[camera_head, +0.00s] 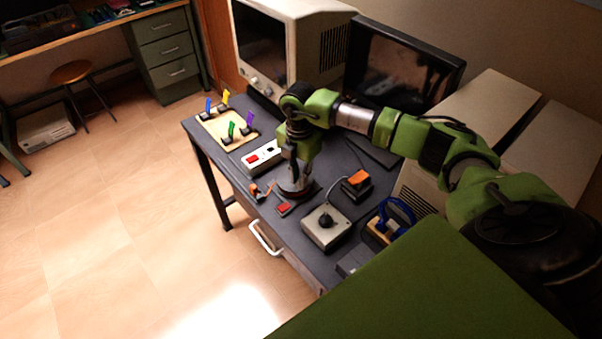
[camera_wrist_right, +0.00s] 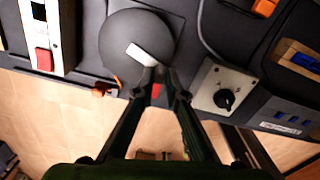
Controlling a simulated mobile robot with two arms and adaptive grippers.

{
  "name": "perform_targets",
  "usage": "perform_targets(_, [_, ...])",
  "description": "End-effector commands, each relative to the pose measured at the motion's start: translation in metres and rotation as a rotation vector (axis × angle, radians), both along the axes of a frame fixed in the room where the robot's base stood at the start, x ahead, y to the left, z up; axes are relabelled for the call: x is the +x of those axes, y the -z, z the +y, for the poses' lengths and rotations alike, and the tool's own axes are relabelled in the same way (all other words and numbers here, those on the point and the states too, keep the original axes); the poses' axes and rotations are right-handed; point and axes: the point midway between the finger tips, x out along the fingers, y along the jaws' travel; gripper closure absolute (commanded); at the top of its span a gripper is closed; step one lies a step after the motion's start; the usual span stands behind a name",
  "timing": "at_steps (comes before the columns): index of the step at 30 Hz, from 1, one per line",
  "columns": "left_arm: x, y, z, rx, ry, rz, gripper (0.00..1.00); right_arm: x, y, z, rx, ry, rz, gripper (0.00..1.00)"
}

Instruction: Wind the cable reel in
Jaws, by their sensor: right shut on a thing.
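The cable reel (camera_wrist_right: 122,30) shows in the right wrist view as a round dark grey disc with a pale crank handle (camera_wrist_right: 141,52) on its face. In the head view the reel (camera_head: 292,188) sits on the dark table, mostly hidden under my right gripper (camera_head: 294,181). In the right wrist view the fingertips of my right gripper (camera_wrist_right: 160,74) meet at the outer end of the pale handle and are shut on it. An orange piece (camera_head: 258,191), perhaps the cable's end, lies beside the reel near the table's front edge. My left gripper is not in view.
A white switch box (camera_head: 262,158) and a board with coloured levers (camera_head: 227,128) lie to the left. Monitors (camera_head: 400,65) stand behind. The floor in front is clear.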

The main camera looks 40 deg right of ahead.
Motion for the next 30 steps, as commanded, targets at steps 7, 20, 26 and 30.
perform_targets(7, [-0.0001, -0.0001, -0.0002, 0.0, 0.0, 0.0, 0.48, 0.0002, 0.0002, 0.0008, 0.0, 0.014, 0.0, 1.0])
perform_targets(20, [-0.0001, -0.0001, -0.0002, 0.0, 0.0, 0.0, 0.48, 0.0003, 0.0001, 0.0008, 0.001, 0.013, -0.001, 0.71])
perform_targets(26, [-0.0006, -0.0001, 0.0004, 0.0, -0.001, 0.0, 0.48, 0.0003, -0.0002, 0.0006, 0.0, 0.013, -0.001, 0.71])
perform_targets(30, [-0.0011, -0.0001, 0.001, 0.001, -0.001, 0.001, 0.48, 0.0011, -0.0084, 0.0002, 0.001, 0.013, -0.002, 0.71])
